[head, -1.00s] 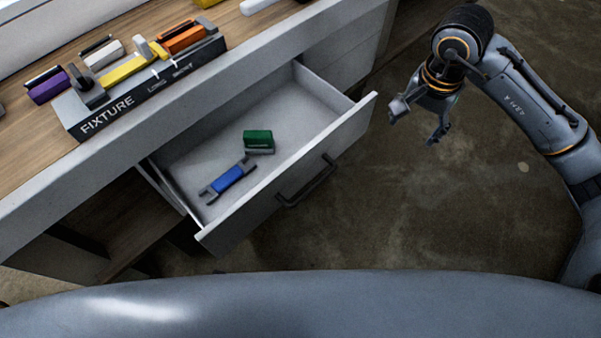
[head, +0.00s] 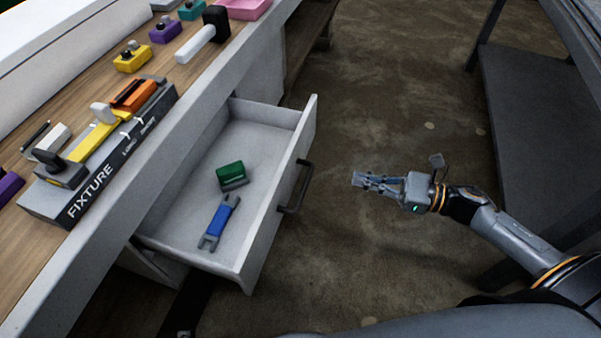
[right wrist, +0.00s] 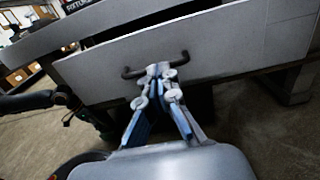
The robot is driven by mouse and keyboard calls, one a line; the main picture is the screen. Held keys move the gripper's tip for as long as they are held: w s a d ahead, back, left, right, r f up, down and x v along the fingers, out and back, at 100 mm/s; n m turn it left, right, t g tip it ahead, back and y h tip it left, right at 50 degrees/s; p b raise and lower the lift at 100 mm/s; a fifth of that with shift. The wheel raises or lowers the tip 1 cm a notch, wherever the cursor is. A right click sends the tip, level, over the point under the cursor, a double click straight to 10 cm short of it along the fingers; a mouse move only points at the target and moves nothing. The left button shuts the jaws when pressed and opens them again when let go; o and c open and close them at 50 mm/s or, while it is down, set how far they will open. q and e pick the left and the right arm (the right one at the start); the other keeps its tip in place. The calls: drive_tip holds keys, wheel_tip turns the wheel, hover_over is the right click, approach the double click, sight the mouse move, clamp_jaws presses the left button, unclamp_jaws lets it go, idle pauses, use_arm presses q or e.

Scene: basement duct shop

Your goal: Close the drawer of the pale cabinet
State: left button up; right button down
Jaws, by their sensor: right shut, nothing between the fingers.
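The drawer (head: 268,222) of the pale cabinet (head: 205,98) stands open in the head view, pulled out toward the right. Its dark bar handle (head: 296,187) is on the front panel. Inside lie a green block (head: 232,174) and a blue piece with grey forked ends (head: 220,221). My right gripper (head: 357,180) is shut and empty, to the right of the handle and apart from it in the head view. In the right wrist view the fingers (right wrist: 157,72) point at the drawer front (right wrist: 215,50), overlapping the handle (right wrist: 133,74). My left gripper is not in view.
The wooden cabinet top holds a block labelled FIXTURE (head: 100,185), a white-headed tool with a black handle (head: 203,35), a pink tray (head: 243,8) and several coloured blocks. A dark table (head: 535,120) stands at the right. Bare floor lies between.

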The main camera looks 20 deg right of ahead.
sight(292, 162)
drive_tip(key=x, duration=1.2)
drive_tip(key=shift+w+a+p, duration=0.2)
drive_tip(key=shift+w+p, duration=0.1)
drive_tip(key=shift+w+a, duration=0.3)
drive_tip(key=shift+a, duration=0.2)
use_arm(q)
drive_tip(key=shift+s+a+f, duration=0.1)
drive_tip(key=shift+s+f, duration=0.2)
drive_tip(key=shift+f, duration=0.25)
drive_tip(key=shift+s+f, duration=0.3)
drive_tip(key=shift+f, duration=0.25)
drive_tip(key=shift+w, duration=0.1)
use_arm(e)
drive_tip(key=shift+w+a, duration=0.3)
drive_tip(key=shift+a, duration=0.15)
use_arm(q)
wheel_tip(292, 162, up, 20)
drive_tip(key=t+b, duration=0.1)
drive_tip(key=b, duration=0.4)
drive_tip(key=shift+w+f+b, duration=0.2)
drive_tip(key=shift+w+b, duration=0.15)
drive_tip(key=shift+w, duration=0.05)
use_arm(e)
drive_tip(key=x, duration=2.2)
drive_tip(key=shift+w+a, duration=0.2)
drive_tip(key=shift+w, duration=0.05)
